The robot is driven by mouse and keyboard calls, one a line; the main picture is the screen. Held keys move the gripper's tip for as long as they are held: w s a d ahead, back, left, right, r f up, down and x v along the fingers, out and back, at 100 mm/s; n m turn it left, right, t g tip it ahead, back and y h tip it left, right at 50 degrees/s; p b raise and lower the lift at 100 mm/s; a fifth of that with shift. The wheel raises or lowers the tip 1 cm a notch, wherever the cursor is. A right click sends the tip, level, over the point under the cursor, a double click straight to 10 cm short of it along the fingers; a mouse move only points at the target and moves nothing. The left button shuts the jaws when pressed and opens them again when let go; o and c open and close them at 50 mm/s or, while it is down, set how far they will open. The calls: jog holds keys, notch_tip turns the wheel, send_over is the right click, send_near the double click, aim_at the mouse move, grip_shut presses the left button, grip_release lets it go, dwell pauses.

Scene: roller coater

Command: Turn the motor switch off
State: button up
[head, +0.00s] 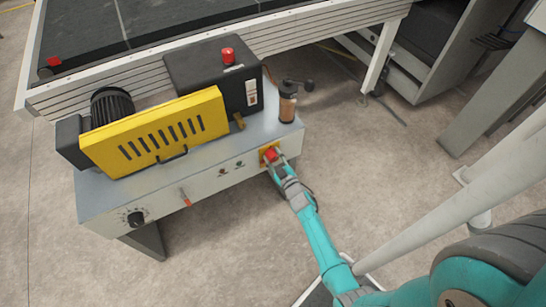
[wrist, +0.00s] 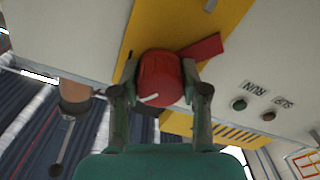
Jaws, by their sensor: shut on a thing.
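The motor switch is a red rotary knob (head: 270,154) on a yellow plate (wrist: 152,25) at the right end of the grey cabinet's front panel. In the wrist view the round red knob (wrist: 160,78) has a white line on its face and a flat red piece sticking out beyond it to the right. My gripper (wrist: 160,88) has one finger on each side of the knob and is shut on it. In the head view my gripper (head: 275,162) reaches the switch from the front, and its fingers partly hide the knob.
A green RUN button (wrist: 239,103) and a red STOP button (wrist: 268,115) are beside the plate. The cabinet (head: 205,190) also bears a black dial (head: 136,218) and an orange-red lever (head: 185,198). Above stand a yellow guard (head: 155,128) and a brown cylinder (head: 287,108).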

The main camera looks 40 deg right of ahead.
jog(key=n, duration=0.3)
jog(key=shift+n, duration=2.3)
jog(key=o, duration=1.1)
jog(key=shift+o, duration=0.2)
jog(key=v, duration=1.2)
